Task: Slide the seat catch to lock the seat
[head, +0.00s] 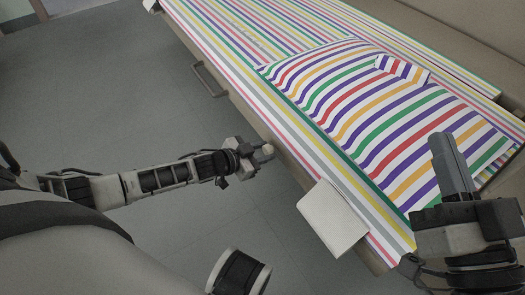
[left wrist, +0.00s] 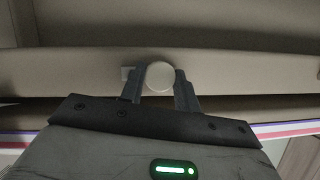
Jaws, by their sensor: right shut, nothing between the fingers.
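The seat catch shows as a pale round knob (left wrist: 159,75) with a small light block at its left, on a beige panel in the left wrist view. In the head view its knob (head: 267,150) sits at the tip of my left gripper (head: 252,154), beside the bed. My left gripper's dark fingers (left wrist: 160,90) stand close on both sides of the knob and appear shut on it. My right gripper (head: 443,160) is shut and empty, pointing up over the bed's near right end. The seat itself cannot be made out in the head view.
A white panel (head: 333,217) juts from the bed's near side. A handle (head: 209,79) is on the bed's side. Grey floor (head: 110,100) is clear at left.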

